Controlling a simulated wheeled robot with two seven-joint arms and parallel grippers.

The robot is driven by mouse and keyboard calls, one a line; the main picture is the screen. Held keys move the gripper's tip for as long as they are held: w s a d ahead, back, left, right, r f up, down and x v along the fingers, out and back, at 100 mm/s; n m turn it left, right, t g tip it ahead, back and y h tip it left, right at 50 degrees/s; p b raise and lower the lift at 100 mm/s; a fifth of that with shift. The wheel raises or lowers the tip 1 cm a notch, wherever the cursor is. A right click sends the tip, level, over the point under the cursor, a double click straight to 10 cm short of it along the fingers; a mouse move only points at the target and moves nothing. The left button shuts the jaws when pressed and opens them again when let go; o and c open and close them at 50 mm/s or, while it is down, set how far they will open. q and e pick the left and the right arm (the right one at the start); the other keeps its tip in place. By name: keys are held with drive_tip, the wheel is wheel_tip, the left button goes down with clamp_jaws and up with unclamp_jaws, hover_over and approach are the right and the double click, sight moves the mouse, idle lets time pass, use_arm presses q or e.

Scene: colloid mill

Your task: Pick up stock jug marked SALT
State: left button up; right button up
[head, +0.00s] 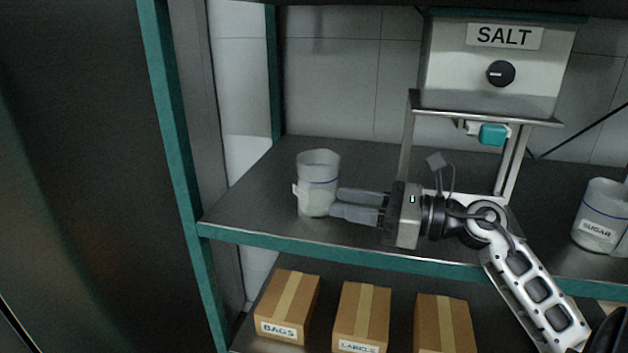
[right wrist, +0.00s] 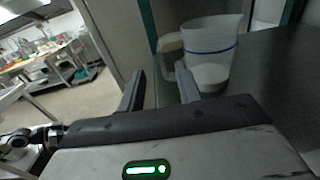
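A translucent jug (head: 318,170) with a blue line stands upright on the steel shelf, left of the dispenser marked SALT (head: 503,37). No SALT mark is legible on the jug itself. My right gripper (head: 337,202) reaches in from the right, level, with its fingers apart and empty. Its fingertips are close to the jug's lower right side; I cannot tell if they touch. In the right wrist view the jug (right wrist: 210,50) stands beyond the fingers, with white contents low inside and its handle (right wrist: 170,42) on the left. My left gripper is not in view.
A second jug, marked SUGAR (head: 600,222), stands at the far right of the shelf (head: 262,208). A teal upright (head: 172,150) bounds the shelf on the left. Cardboard boxes, including BAGS (head: 288,305) and LABELS (head: 362,315), sit on the shelf below.

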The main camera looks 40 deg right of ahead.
sight(309, 198)
drive_tip(key=p+x, duration=0.2)
drive_tip(key=x, duration=0.5)
drive_tip(key=shift+f, duration=0.1)
drive_tip(key=shift+w+a+f, duration=0.15)
drive_tip(key=shift+w+a, duration=0.15)
drive_tip(key=shift+w, duration=0.15)
clamp_jaws()
